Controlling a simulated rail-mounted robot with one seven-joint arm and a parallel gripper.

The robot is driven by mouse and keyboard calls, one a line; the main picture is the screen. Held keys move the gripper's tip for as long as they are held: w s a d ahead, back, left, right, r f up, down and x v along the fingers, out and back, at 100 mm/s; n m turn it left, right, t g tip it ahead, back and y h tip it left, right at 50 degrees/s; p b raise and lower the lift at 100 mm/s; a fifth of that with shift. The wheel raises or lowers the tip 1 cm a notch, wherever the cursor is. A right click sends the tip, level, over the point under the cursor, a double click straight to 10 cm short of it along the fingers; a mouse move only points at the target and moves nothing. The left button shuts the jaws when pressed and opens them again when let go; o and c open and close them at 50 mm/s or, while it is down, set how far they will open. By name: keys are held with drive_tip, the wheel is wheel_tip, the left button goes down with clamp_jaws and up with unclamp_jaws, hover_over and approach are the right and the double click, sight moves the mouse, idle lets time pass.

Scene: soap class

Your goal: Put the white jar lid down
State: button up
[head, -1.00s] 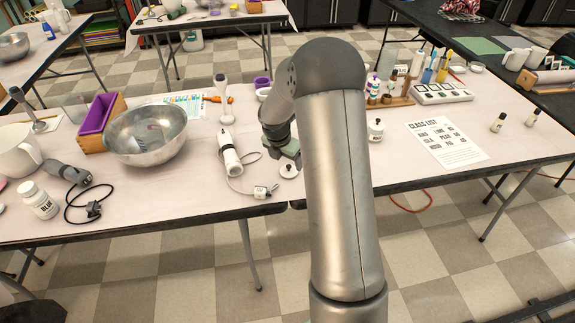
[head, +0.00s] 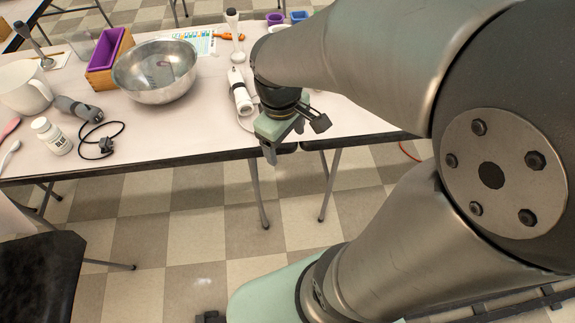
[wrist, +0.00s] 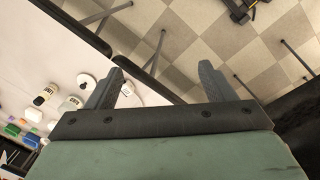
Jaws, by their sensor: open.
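My gripper (head: 294,138) hangs over the front edge of the table in the head view, with its two fingers spread apart. In the wrist view my gripper (wrist: 161,72) is open and nothing sits between the fingertips.
A dark chair (head: 40,280) is at lower left. Open floor lies in front.

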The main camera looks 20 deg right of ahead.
drive_tip(key=s+a+m+y, duration=0.1)
drive_tip(key=s+a+m, duration=0.1)
drive_tip(key=s+m, duration=0.3)
drive_tip(key=s, duration=0.2)
drive_tip(key=shift+s+a+f+m, duration=0.3)
drive_tip(key=shift+f, duration=0.05)
drive_tip(key=shift+r+p, duration=0.3)
